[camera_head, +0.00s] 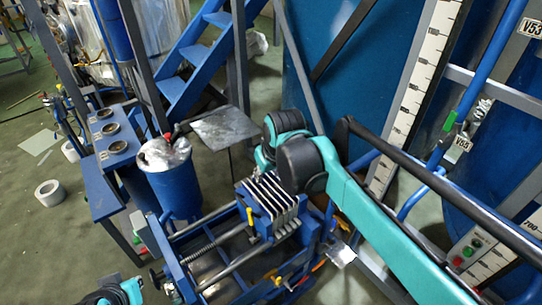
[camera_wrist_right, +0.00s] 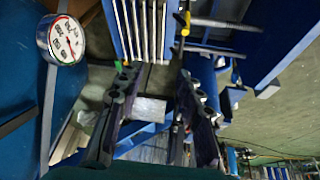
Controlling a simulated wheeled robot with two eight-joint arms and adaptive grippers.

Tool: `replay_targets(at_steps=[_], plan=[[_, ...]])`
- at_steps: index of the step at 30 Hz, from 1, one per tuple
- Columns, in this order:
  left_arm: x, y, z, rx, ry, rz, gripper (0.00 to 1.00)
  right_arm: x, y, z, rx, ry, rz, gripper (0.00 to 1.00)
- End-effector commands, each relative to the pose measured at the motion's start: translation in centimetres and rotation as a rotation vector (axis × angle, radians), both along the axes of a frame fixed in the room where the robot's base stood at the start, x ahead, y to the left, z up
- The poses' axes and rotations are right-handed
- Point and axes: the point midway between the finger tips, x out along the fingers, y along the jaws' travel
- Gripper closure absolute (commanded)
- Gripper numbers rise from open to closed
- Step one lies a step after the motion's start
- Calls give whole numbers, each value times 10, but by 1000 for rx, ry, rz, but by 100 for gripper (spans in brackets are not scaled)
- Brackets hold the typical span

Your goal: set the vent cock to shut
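I cannot tell for certain which fitting is the vent cock. Small yellow handles show on the blue plate-stack machine (camera_head: 270,200): one yellow handle (camera_head: 250,216) left of the plates, another yellow handle (camera_head: 276,273) low at the front. In the wrist view a yellow handle (camera_wrist_right: 183,20) stands right of the plates (camera_wrist_right: 140,28). My right gripper (camera_wrist_right: 155,80) is open and empty, its fingers spread below the plates and apart from that handle. In the head view its arm hides most of it. Only a teal bit of my left arm shows at the bottom left; its fingers are out of frame.
A round dial gauge (camera_wrist_right: 62,40) is at the left of the wrist view. A blue drum (camera_head: 175,185) and a blue gauge bench (camera_head: 112,150) stand left of the machine. Blue pipes and a tall scale (camera_head: 410,95) crowd the right. Open floor lies at far left.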

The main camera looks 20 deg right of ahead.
Motion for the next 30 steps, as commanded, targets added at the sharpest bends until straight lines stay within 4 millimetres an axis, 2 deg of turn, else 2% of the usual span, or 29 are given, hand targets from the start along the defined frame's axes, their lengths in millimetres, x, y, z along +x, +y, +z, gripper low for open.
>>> replay_targets(at_steps=[1, 4, 8, 11, 15, 21, 25, 30], plan=[[0, 0, 2, 0, 0, 0, 100, 23, -6, 6, -6, 25, 7, 64], [0, 0, 4, 0, 0, 0, 100, 63, -18, 10, -17, 79, 29, 64], [0, 0, 6, 0, 0, 0, 100, 114, -35, 5, -26, 149, 58, 64], [0, 0, 8, 0, 0, 0, 100, 150, -50, -6, -30, 204, 81, 64], [0, 0, 11, 0, 0, 0, 100, 195, -72, -33, -31, 278, 114, 64], [0, 0, 15, 0, 0, 0, 100, 237, -99, -82, -23, 370, 159, 64], [0, 0, 16, 0, 0, 0, 100, 248, -110, -105, -17, 408, 178, 64], [0, 0, 15, 0, 0, 0, 100, 252, -114, -121, -14, 426, 190, 64]])
